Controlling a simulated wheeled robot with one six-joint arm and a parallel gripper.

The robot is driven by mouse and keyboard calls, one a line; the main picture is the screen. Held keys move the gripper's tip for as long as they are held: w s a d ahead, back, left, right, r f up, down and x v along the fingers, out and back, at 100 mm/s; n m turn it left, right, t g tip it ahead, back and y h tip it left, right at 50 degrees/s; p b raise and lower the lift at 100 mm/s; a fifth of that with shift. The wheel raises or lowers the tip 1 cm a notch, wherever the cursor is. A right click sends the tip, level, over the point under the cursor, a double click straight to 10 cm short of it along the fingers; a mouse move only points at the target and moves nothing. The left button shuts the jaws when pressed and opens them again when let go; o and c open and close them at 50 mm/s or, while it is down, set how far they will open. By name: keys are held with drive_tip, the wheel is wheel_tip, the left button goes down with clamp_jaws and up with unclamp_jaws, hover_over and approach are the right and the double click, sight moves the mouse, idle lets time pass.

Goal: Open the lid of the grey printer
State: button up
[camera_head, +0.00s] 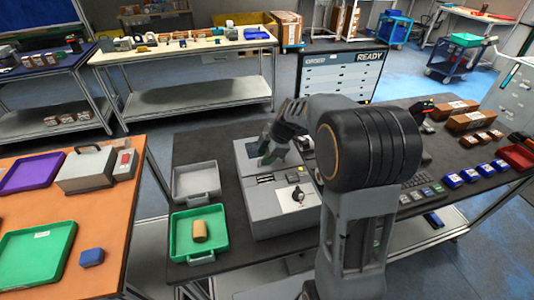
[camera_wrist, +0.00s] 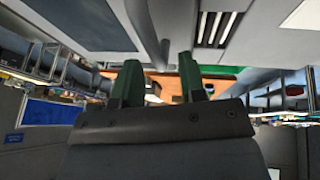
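The grey printer (camera_head: 262,205) stands on the dark table in the head view. Its rear top has a dark panel (camera_head: 252,149), and its front has a white area with a black knob (camera_head: 298,195). The lid looks down, though my arm hides part of the right side. My gripper (camera_head: 267,158) is low over the rear top of the printer, beside the dark panel; contact cannot be told. In the wrist view two dark green fingers (camera_wrist: 160,82) stand apart. A grey bar (camera_wrist: 152,30) shows beyond the gap between them; I cannot tell what it belongs to.
A grey tray (camera_head: 196,181) and a green tray (camera_head: 180,245) holding a tan cylinder (camera_head: 199,231) sit left of the printer. Keypads and small blue boxes (camera_head: 453,181) lie to its right. An orange table (camera_head: 140,185) stands to the left across a gap.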

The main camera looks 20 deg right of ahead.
clamp_jaws()
idle(0.3)
